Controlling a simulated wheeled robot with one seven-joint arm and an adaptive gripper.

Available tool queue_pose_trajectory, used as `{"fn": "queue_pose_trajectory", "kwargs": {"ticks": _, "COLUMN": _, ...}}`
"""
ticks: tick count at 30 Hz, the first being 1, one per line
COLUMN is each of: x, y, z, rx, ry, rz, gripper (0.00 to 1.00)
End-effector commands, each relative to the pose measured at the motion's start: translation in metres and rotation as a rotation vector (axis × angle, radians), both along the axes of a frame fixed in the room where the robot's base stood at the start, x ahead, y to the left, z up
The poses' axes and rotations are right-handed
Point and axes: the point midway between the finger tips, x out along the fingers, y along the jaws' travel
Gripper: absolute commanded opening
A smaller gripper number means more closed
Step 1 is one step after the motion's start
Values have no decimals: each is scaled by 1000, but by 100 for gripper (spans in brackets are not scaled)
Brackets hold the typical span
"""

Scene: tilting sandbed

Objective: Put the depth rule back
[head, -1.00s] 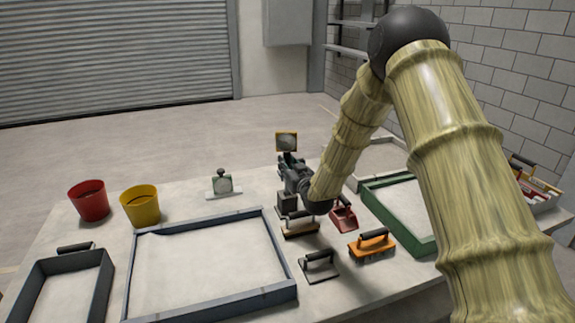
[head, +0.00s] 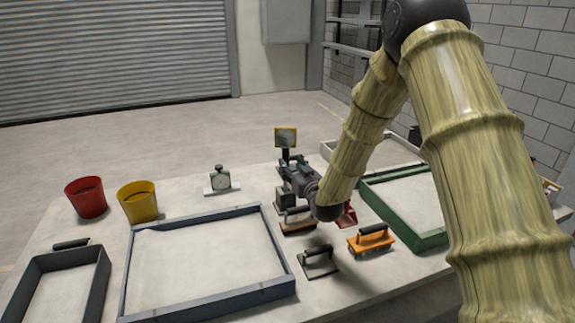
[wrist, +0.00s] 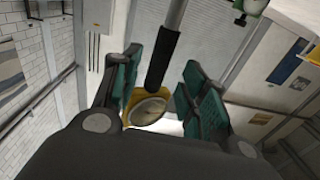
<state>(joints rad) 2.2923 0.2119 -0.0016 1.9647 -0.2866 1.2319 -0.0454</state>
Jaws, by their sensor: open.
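The depth rule is a thin rod with a black grip (wrist: 162,58) and a yellow-framed head (head: 286,138). It stands upright on the table beyond the tools, with its head above my gripper (head: 290,162). A dark block (head: 287,197) is below it. My arm and gripper partly hide the rod in the head view, so I cannot tell how its foot sits in the block. In the wrist view, my gripper (wrist: 168,85) is open, its green pads on either side of the black grip with gaps. The yellow head also shows there (wrist: 148,110).
A wooden float (head: 298,222), a black-handled trowel (head: 318,262), an orange brush (head: 371,240) and a red scoop (head: 347,216) lie close below my wrist. A green-framed tray (head: 432,240) is at right. A dial instrument (head: 220,180) and blue-grey sandbed frame (head: 208,308) are at left.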

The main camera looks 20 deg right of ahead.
Motion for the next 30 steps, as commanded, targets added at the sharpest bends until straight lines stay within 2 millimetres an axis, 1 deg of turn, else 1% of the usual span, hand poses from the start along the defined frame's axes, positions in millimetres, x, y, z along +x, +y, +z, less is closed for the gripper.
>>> {"fn": "queue_pose_trajectory", "kwargs": {"ticks": 1, "x": -10, "y": -1, "z": -2, "rx": 1, "ry": 0, "rz": -1, "gripper": 43}}
{"fn": "queue_pose_trajectory", "kwargs": {"ticks": 6, "x": -39, "y": -5, "z": -2, "rx": 1, "ry": 0, "rz": -2, "gripper": 43}}
{"fn": "queue_pose_trajectory", "kwargs": {"ticks": 9, "x": -52, "y": -6, "z": -1, "rx": 1, "ry": 0, "rz": -1, "gripper": 43}}
{"fn": "queue_pose_trajectory", "kwargs": {"ticks": 12, "x": -60, "y": -7, "z": 0, "rx": 0, "ry": -1, "rz": 0, "gripper": 43}}
{"fn": "queue_pose_trajectory", "kwargs": {"ticks": 18, "x": -68, "y": -8, "z": 0, "rx": 0, "ry": 0, "rz": 0, "gripper": 43}}
{"fn": "queue_pose_trajectory", "kwargs": {"ticks": 30, "x": -68, "y": -8, "z": 0, "rx": 0, "ry": 0, "rz": 0, "gripper": 43}}
